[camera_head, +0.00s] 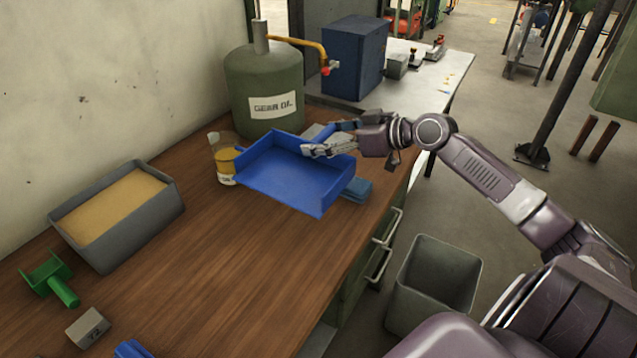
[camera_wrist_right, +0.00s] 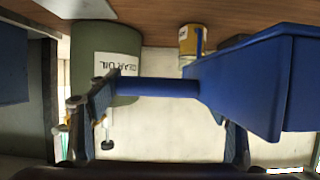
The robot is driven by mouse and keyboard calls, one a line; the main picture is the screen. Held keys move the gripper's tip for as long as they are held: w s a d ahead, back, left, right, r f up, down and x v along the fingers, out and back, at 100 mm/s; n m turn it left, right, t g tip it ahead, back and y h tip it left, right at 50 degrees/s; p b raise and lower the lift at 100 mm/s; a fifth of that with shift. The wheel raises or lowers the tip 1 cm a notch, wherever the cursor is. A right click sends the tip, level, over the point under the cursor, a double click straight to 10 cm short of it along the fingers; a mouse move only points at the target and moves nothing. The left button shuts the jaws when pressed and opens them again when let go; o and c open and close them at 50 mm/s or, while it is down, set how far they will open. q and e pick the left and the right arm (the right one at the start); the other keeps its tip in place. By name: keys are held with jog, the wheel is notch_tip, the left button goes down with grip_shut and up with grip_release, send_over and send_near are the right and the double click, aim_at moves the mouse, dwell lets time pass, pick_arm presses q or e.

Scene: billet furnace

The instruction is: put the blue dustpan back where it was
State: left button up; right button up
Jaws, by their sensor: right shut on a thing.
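The blue dustpan (camera_head: 290,178) is over the far part of the wooden bench (camera_head: 190,260), its open tray facing up. It looks slightly above the bench top, but I cannot tell for sure whether any edge touches. My right gripper (camera_head: 335,142) is at the dustpan's far right side and shut on it. In the right wrist view the dustpan (camera_wrist_right: 240,85) fills the right side, its round handle reaching left between the fingers of my right gripper (camera_wrist_right: 165,130). My left gripper is not in view.
Near the dustpan are a green gear oil tank (camera_head: 265,80), a jar of yellow liquid (camera_head: 226,165) and blue cloths (camera_head: 357,189). A grey sand bin (camera_head: 118,240), green scoop (camera_head: 52,280) and grey block (camera_head: 88,327) are at left. A grey waste bin (camera_head: 437,280) stands beside the bench.

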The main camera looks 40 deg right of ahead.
notch_tip(320, 180, down, 8)
jog(key=shift+r, duration=0.25)
notch_tip(320, 180, down, 5)
jog(key=shift+f+p, duration=0.1)
jog(key=shift+p, duration=0.2)
jog(key=shift+f, duration=0.1)
jog(key=o, duration=1.4)
jog(key=shift+o, duration=0.2)
jog(key=shift+s, duration=0.1)
